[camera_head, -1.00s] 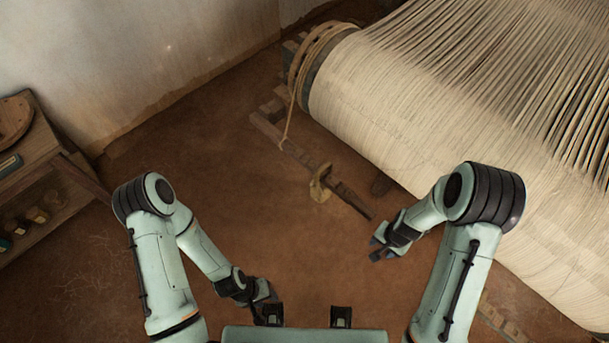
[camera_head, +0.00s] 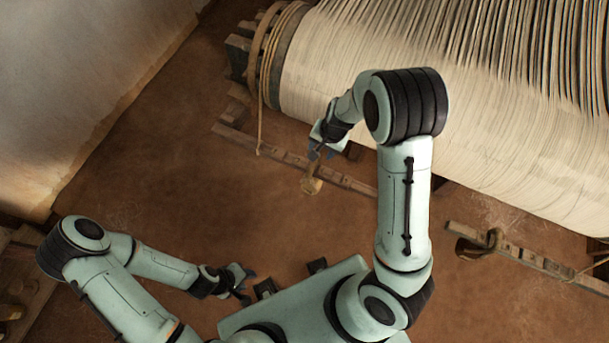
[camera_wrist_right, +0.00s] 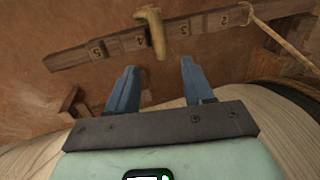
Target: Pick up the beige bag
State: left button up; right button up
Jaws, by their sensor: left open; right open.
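A small beige bag (camera_head: 312,184) hangs over a numbered wooden bar low above the floor. In the right wrist view the beige bag (camera_wrist_right: 150,30) shows near the number 4, just beyond the fingers. My right gripper (camera_head: 322,152) is open and empty, close to the bag in the head view and partly over it. In the right wrist view the blue fingers of my right gripper (camera_wrist_right: 157,70) are apart, with a gap between them and the bag. My left gripper (camera_head: 243,286) is open and empty, low over the floor at lower left, away from the bag.
A large loom roller with pale warp threads (camera_head: 330,65) fills the upper right, with rope (camera_head: 260,100) at its end. Another wooden bar (camera_head: 535,260) with a brown item (camera_head: 480,243) lies at right. Floor (camera_head: 170,190) is clear between.

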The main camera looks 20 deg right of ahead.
aim_at(315, 163)
jog(key=f, duration=0.3)
jog(key=f+b, duration=0.1)
jog(key=f, duration=0.2)
jog(key=shift+w+a+f+b, duration=0.2)
jog(key=shift+f+b, duration=0.05)
jog(key=shift+b, duration=0.05)
jog(key=shift+w+a+f+b, duration=0.1)
jog(key=shift+w+f, duration=0.25)
jog(key=shift+f, duration=0.65)
jog(key=shift+w+a+f+b, duration=0.15)
jog(key=shift+w+f, duration=0.2)
jog(key=shift+f, duration=0.65)
jog(key=shift+w+d+f+b, duration=0.1)
jog(key=shift+w+f, duration=0.25)
jog(key=shift+f, duration=0.65)
pick_arm(q)
jog(key=s+f, duration=0.2)
jog(key=f, duration=0.1)
pick_arm(e)
grip_shut()
jog(key=shift+w+r, duration=0.1)
jog(key=shift+r, duration=0.05)
